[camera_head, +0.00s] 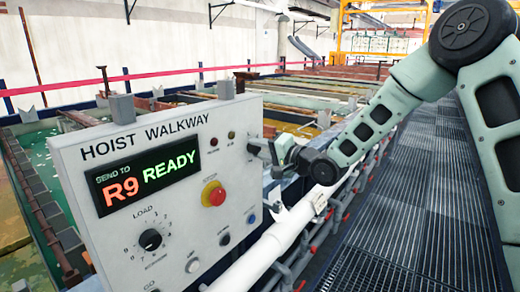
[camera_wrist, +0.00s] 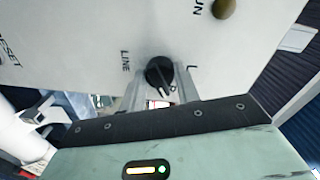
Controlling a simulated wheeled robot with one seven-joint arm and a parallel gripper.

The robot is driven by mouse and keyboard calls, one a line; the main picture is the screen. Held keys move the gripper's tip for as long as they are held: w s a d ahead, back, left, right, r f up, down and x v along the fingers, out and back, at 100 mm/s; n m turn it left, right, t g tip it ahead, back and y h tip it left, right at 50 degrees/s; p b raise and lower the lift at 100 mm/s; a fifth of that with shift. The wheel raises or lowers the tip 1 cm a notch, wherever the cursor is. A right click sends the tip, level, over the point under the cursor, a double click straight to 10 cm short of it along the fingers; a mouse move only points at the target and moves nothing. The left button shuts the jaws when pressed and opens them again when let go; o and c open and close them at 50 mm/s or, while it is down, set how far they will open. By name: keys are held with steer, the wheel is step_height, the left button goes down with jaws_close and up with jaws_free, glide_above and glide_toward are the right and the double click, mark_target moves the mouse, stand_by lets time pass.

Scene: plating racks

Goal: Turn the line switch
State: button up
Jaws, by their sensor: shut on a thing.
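The line switch (camera_wrist: 161,72) is a small black round knob on the white panel in the wrist view, with LINE lettered to its left and a partly covered label to its right. My gripper (camera_wrist: 160,84) has one finger on each side of it and is shut on it. In the head view my gripper (camera_head: 264,150) reaches the right edge of the HOIST WALKWAY panel (camera_head: 88,175). The panel's screen (camera_head: 148,175) reads "SEND TO R9 READY".
The panel also carries a red stop button (camera_head: 214,195) with a yellow collar, a black LOAD dial (camera_head: 150,240) and several small buttons. A white pipe (camera_head: 275,245) runs close below the gripper. The grated walkway (camera_head: 410,200) at right is clear.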

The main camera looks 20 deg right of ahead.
steer(key=o, duration=1)
steer(key=shift+c, duration=0.2)
steer(key=f+b+v, duration=0.1)
steer(key=b+v, duration=0.3)
steer(key=v, duration=1.3)
steer(key=shift+s+d+r, duration=0.15)
steer(key=shift+s+r, duration=0.05)
steer(key=shift+r, duration=0.25)
